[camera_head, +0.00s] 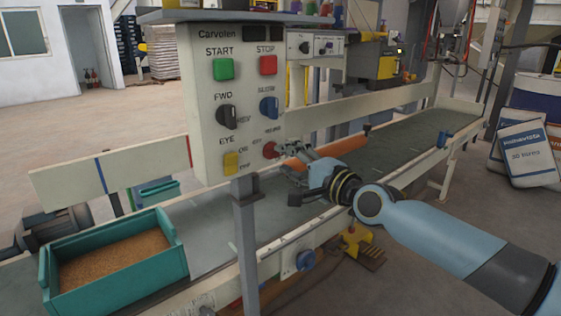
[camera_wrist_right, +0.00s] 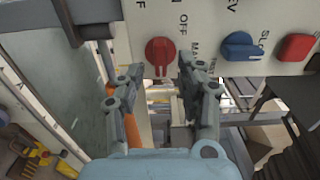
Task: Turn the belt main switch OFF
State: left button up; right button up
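A red rotary knob (camera_head: 269,150) sits at the lower right of the white control panel (camera_head: 203,140). In the right wrist view the red knob (camera_wrist_right: 160,52) has OFF and a partly hidden label starting "MA" beside it. Which position it points to is unclear. My right gripper (camera_head: 281,157) is at the panel's lower right edge, by this knob. In the wrist view the right gripper (camera_wrist_right: 158,68) is open, its fingers apart on either side of the knob; contact is unclear. My left gripper is not in view.
The panel also carries a green START button (camera_head: 223,69), a red STOP button (camera_head: 268,65), a black FWD knob (camera_head: 227,116), a blue knob (camera_head: 268,107) and a yellow switch (camera_head: 231,163).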

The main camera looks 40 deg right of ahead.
aim_at(278, 155)
jog(key=shift+w+a+b, duration=0.15)
jog(key=shift+w+b, duration=0.2)
jog(key=shift+w, duration=1.15)
grip_shut()
